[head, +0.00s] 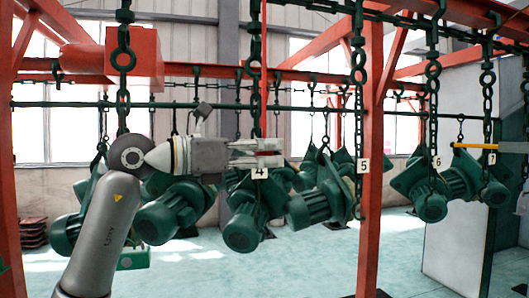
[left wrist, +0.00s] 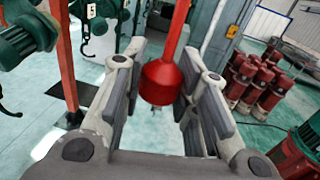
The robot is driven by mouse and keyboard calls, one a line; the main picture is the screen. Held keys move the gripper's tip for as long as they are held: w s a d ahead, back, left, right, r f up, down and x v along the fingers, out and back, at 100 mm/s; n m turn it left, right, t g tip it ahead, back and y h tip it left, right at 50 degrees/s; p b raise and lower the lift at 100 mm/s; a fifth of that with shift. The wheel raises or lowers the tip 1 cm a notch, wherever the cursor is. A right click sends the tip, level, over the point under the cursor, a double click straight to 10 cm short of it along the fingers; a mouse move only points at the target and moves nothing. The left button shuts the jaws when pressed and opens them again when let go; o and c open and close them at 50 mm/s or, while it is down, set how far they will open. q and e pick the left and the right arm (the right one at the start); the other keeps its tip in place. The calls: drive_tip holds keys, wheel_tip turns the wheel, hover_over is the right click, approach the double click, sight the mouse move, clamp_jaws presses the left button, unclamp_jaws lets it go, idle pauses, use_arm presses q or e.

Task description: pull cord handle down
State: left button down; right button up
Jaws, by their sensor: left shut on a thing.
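The red cord handle (left wrist: 160,82) shows between the two grey fingers of my left gripper (left wrist: 164,62) in the left wrist view. It has a wide, knob-like end and a narrower red stem running to the top of that view. My left gripper (head: 268,153) is shut on the handle, and in the head view it points right, level, just above the number 4 tag (head: 260,173). Only a little red shows between its fingertips there; the fingers hide most of the handle. My right gripper is not clearly in view.
Dark green hoists hang on chains behind and right of the gripper, including one near tag 4 (head: 244,230) and one near tag 6 (head: 430,200). Red posts (head: 371,130) stand close by. Red cylinders (left wrist: 250,84) stand on the floor at right in the left wrist view.

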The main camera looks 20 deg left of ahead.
use_arm(q)
wheel_tip(320, 180, down, 4)
drive_tip(key=shift+r+b, duration=0.15)
drive_tip(key=shift+b, duration=0.95)
drive_tip(key=c, duration=1.1)
unclamp_jaws()
drive_tip(key=v, duration=1.2)
